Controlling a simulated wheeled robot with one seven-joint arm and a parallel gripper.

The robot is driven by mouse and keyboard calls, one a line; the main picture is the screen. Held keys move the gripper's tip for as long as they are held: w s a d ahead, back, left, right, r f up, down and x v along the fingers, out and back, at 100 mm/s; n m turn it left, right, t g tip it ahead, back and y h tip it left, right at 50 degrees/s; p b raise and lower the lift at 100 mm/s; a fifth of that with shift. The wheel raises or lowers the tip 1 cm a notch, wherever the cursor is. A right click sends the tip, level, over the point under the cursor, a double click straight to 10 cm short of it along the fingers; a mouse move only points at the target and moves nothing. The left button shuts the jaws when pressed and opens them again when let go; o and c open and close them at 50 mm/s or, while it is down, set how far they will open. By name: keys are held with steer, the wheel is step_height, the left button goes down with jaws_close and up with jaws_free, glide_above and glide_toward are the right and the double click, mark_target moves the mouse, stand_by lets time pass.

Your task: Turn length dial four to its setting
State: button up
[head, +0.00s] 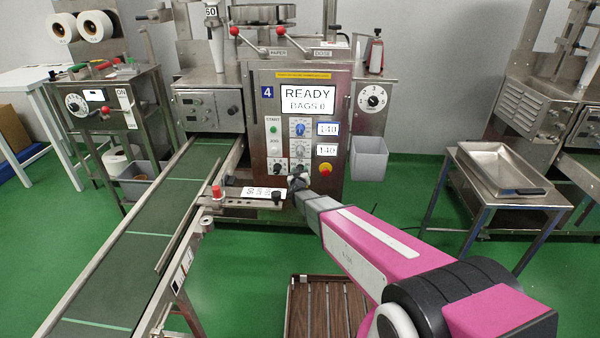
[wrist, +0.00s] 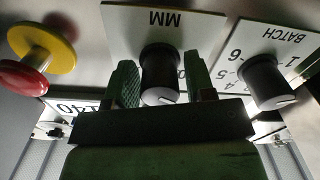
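The length dial, a black knob (wrist: 160,75) on a white plate marked MM (wrist: 190,20), shows upside down in the wrist view. The fingers of my gripper (wrist: 162,85) stand on either side of it, with narrow gaps that look clear of the knob. My gripper (head: 297,181) also shows low on the front of machine 4 in the head view, covering part of the small dials. The machine's screen (head: 307,98) reads READY, BAGS 0. Two small displays, the upper one (head: 327,128) and lower one (head: 326,150), read about 140. The knob's exact setting is unclear.
A BATCH knob (wrist: 263,82) is close beside the MM knob. A red and yellow stop button (wrist: 38,62) is on the other side; it also shows in the head view (head: 325,169). A conveyor (head: 130,235) runs left of the machine. A label plate (head: 258,192) juts out below the panel.

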stand_by(0.3)
steer(key=s, duration=1.1)
steer(key=shift+a, duration=0.2)
steer(key=s+d+r+m+g, duration=0.1)
steer(key=s+d+g, duration=0.5)
steer(key=s+d, duration=0.2)
steer(key=s+d+r+m+g, duration=0.1)
steer(key=s+d+g, duration=0.5)
steer(key=s+d, duration=0.2)
steer(key=s+d+r+g, duration=0.1)
steer(key=s+d+g, duration=0.5)
steer(key=s+d, duration=0.2)
steer(key=shift+r+m+y, duration=0.3)
steer(key=shift+r+m, duration=0.1)
steer(key=shift+a, duration=0.1)
